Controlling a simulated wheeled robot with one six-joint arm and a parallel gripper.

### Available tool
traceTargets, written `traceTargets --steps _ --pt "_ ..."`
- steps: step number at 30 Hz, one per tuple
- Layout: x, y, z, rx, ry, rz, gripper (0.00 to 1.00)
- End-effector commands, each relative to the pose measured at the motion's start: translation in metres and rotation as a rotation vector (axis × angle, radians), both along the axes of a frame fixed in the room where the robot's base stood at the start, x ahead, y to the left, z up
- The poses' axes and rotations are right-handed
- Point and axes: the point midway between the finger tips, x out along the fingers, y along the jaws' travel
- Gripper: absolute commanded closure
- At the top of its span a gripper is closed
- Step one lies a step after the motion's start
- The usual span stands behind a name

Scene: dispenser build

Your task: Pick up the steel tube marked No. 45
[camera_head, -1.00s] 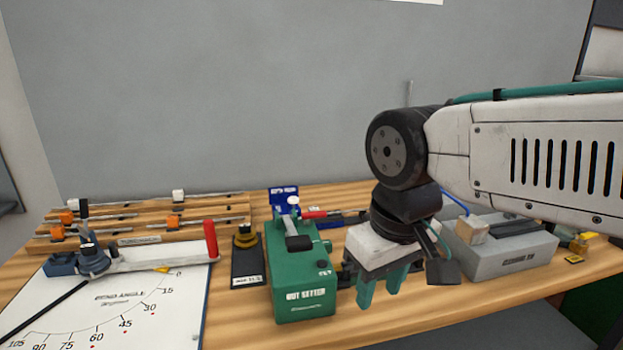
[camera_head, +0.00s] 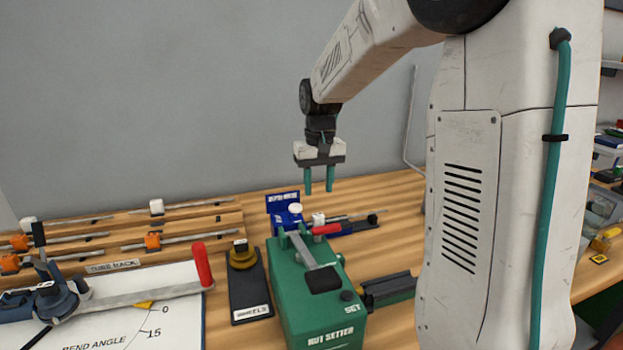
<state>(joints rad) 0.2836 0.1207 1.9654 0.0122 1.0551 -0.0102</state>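My gripper (camera_head: 319,187) hangs above the back of the bench, fingers pointing down. Its two teal fingers are apart with nothing between them. Several thin steel tubes lie on the wooden tube rack (camera_head: 113,267) at the left, with orange and white pieces on them. One rear tube (camera_head: 197,205) shows on the upper step. I cannot read a No. 45 mark on any tube. A blue fixture (camera_head: 285,212) stands below and slightly left of my gripper, with a thin rod (camera_head: 352,216) running right from it.
A green nut setter (camera_head: 315,310) with a red-tipped handle stands in front. Left of it are a black wheels stand (camera_head: 249,290) and a bending tool with a red handle (camera_head: 201,265) on a white angle board (camera_head: 170,318). Bare bench lies back right.

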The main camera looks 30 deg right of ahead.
Motion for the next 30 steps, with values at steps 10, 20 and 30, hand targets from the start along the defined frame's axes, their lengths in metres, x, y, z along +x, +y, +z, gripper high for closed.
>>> traceTargets --steps 10,20,30 --pt "0.001 -0.002 -0.002 0.000 0.001 -0.003 0.62" --pt "0.001 0.000 -0.039 0.001 0.005 -0.001 0.62" --pt "0.002 0.000 -0.076 0.000 0.001 -0.001 0.62"
